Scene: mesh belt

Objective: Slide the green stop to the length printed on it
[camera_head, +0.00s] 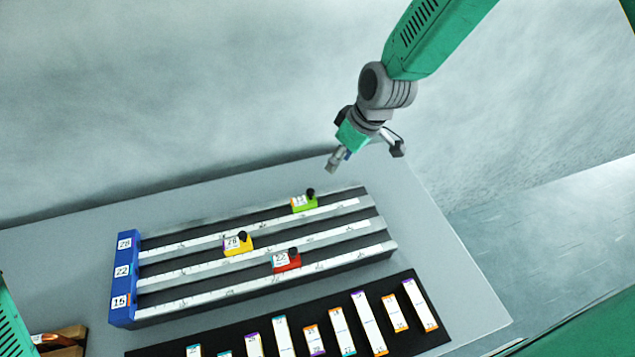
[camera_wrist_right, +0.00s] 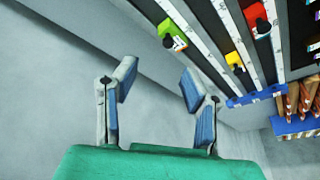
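The green stop (camera_head: 304,202) with a black knob sits on the far rail of the three-rail rig, toward its right end. Its printed label is too small to read. In the right wrist view the green stop (camera_wrist_right: 172,34) is at the top, beyond my fingers. The yellow stop (camera_head: 237,244) is on the middle rail, and the red stop (camera_head: 287,261) is on the near rail. My right gripper (camera_head: 334,163) is above and behind the rig's right end, apart from the green stop. Its fingers (camera_wrist_right: 158,95) are spread and empty. My left gripper is not visible.
A blue end block (camera_head: 123,279) with number labels closes the rig's left end. A black mat (camera_head: 435,336) with several white strips lies in front. A wooden holder (camera_head: 72,341) is at the lower left. The grey table (camera_head: 450,240) is bare on the right.

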